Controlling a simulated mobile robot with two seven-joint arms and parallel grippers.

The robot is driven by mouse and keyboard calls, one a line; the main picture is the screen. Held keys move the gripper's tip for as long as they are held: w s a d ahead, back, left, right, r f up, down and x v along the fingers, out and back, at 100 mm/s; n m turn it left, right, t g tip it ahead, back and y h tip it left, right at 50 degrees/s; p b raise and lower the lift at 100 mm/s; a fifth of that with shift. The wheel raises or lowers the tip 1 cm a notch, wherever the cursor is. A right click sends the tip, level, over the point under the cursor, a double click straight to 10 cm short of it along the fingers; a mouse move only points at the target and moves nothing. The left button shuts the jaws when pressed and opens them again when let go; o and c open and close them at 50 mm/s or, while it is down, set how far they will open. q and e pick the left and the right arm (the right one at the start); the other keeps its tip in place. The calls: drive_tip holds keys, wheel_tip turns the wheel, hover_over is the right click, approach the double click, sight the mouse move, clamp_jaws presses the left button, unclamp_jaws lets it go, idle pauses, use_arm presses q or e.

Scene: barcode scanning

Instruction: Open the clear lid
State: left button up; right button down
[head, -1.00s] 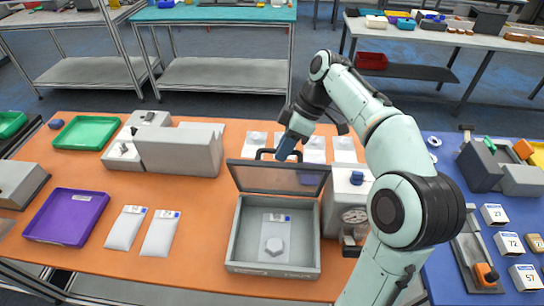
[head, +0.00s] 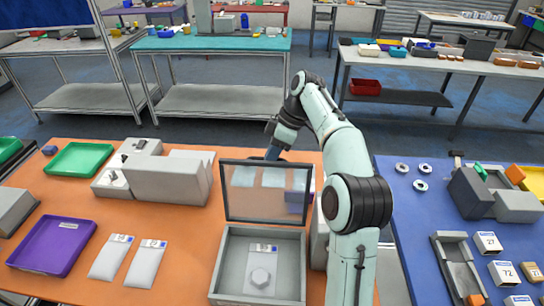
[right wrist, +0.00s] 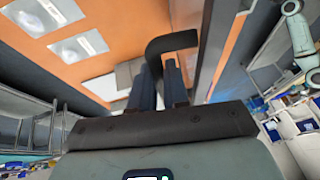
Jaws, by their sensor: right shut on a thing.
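The clear lid (head: 266,207) is a see-through panel in a dark frame. It stands raised at the back edge of a grey box (head: 217,274) in the head view, roughly upright. My right gripper (head: 273,153) is behind the lid's top edge. In the right wrist view its dark fingers (right wrist: 160,85) are shut on the lid's black handle (right wrist: 172,42), and the lid's frame (right wrist: 215,50) shows edge-on beside them. Inside the box lies a white packet (head: 261,262) with a hexagonal shape on it. My left gripper is out of view.
A grey machine (head: 165,178), a purple tray (head: 62,247), a green tray (head: 82,159) and two white packets (head: 146,265) stand to the left on the orange table. My right arm covers part of the table right of the box. A blue table (head: 410,235) stands at the right.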

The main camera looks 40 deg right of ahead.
drive_tip(key=shift+s+d+f, duration=0.1)
drive_tip(key=shift+d+f, duration=0.1)
drive_tip(key=shift+f, duration=0.3)
drive_tip(key=shift+d+f, duration=0.15)
drive_tip(key=shift+f, duration=0.3)
drive_tip(key=c, duration=1.5)
unclamp_jaws()
drive_tip(key=o, duration=0.4)
drive_tip(key=shift+d+f, duration=0.1)
drive_tip(key=shift+d, duration=0.05)
drive_tip(key=shift+w+r, duration=0.3)
drive_tip(key=shift+w, duration=0.1)
drive_tip(key=shift+r, duration=0.1)
